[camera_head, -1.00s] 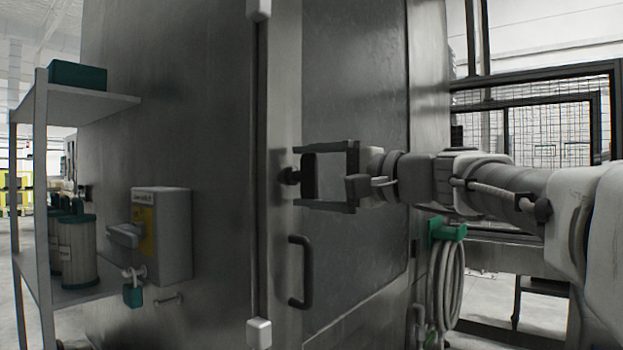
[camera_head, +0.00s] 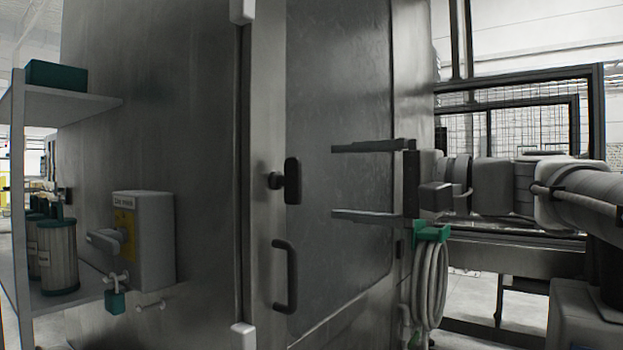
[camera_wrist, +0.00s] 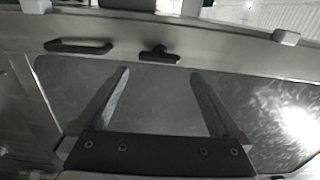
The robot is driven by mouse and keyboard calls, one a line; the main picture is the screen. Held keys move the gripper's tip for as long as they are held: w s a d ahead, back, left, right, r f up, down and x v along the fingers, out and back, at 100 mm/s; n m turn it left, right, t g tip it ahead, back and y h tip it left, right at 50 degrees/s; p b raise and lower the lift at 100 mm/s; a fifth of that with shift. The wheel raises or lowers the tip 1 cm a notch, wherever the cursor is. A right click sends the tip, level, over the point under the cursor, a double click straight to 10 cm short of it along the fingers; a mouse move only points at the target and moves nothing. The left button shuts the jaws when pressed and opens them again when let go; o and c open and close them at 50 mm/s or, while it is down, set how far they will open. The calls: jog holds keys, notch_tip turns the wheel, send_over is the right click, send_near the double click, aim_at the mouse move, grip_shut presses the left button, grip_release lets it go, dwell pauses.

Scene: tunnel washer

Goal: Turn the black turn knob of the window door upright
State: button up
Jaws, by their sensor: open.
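The window door's black turn knob (camera_head: 291,181) stands upright in the head view, its long grip vertical on a short stem at the door's left edge. It also shows in the wrist view (camera_wrist: 158,54), beyond the fingertips. The window door (camera_head: 340,100) is a tall grey panel and looks shut. My gripper (camera_head: 333,181) is open and empty, to the right of the knob and apart from it. Its two fingers point left, one higher and one lower than the knob's middle. In the wrist view my gripper (camera_wrist: 158,75) has its fingers spread wide.
A black door handle (camera_head: 285,276) is below the knob. A grey switch box (camera_head: 150,240) with a green padlock (camera_head: 115,302) hangs on the left. A green hose holder with a coiled hose (camera_head: 430,280) is below my wrist. A shelf (camera_head: 65,105) stands far left.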

jog(key=v, duration=0.7)
jog(key=shift+p, duration=0.35)
jog(key=s+a+f+n+g+h, duration=0.1)
jog(key=s+a+f+g+h, duration=0.15)
jog(key=f, duration=0.75)
jog(key=s+a+f+n+g+h, duration=0.15)
jog(key=s+f+h, duration=0.25)
jog(key=f, duration=0.5)
jog(key=s+d+f+n+g+h, duration=0.1)
jog(key=s+d+f+n+h, duration=0.2)
jog(key=f, duration=0.5)
jog(key=s+d+f+n+h, duration=0.2)
jog(key=s+f+h, duration=0.3)
jog(key=f, duration=0.3)
notch_tip(320, 180, up, 19)
jog(key=p, duration=1.8)
jog(key=shift+f, duration=0.15)
jog(key=shift+w, duration=0.15)
